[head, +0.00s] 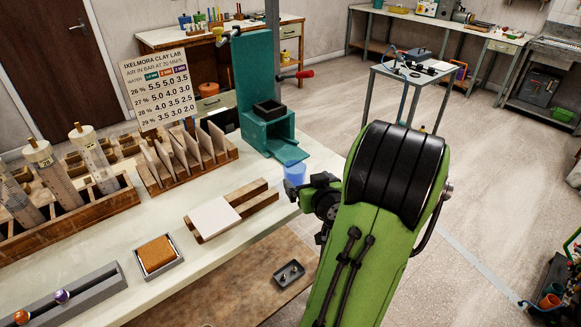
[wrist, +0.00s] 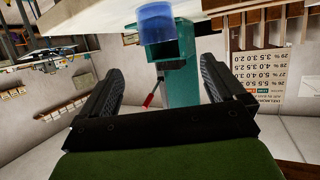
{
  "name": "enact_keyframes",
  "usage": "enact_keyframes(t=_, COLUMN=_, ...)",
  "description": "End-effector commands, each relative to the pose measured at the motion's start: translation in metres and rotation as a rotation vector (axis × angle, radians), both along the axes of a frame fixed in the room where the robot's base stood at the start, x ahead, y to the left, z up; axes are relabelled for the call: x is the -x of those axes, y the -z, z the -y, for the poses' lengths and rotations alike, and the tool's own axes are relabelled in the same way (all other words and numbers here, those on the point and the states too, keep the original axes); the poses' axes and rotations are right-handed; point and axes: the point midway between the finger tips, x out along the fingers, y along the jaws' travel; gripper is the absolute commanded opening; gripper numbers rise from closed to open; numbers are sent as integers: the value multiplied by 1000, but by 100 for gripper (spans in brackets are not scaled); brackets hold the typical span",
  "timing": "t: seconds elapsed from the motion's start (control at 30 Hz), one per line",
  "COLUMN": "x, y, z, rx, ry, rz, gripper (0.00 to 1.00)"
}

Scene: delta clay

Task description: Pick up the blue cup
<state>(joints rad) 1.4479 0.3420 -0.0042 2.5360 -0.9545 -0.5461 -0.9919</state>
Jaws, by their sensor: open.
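The translucent blue cup (head: 294,172) stands at the edge of the pale bench, just in front of the teal press. My green arm reaches toward it, and its lower right side is partly hidden behind my dark gripper (head: 312,188). The wrist view is upside down. There the blue cup (wrist: 155,22) is at the top centre, beyond the fingertips and roughly in line with the gap between them. My gripper (wrist: 162,67) is open, with nothing between its two black fingers.
The teal press (head: 265,128) stands close behind the cup. A white tile on wooden strips (head: 214,217) lies to the left on the bench (head: 190,262). A rack of upright slabs (head: 185,165) and a numbers board (head: 160,90) stand further back.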

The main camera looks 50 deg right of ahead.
Motion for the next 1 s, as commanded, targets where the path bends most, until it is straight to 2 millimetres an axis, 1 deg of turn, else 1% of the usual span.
enact_keyframes(t=0.03, x=-8, y=-2, z=4, rx=-7, ry=-6, rz=0, gripper=97)
enact_keyframes(t=0.07, x=-12, y=1, z=7, rx=-6, ry=-6, rz=-1, gripper=97)
enact_keyframes(t=0.2, x=-38, y=14, z=24, rx=0, ry=-8, rz=-1, gripper=97)
enact_keyframes(t=0.3, x=-50, y=21, z=33, rx=0, ry=-6, rz=-1, gripper=97)
enact_keyframes(t=0.43, x=-61, y=26, z=42, rx=0, ry=-4, rz=-1, gripper=97)
enact_keyframes(t=0.63, x=-88, y=39, z=64, rx=1, ry=-5, rz=-1, gripper=97)
enact_keyframes(t=0.73, x=-94, y=42, z=69, rx=1, ry=-4, rz=0, gripper=97)
enact_keyframes(t=0.9, x=-93, y=43, z=69, rx=1, ry=-2, rz=-1, gripper=97)
enact_keyframes(t=0.93, x=-93, y=43, z=69, rx=1, ry=-2, rz=-1, gripper=94)
enact_keyframes(t=1.0, x=-93, y=43, z=69, rx=1, ry=-2, rz=-1, gripper=83)
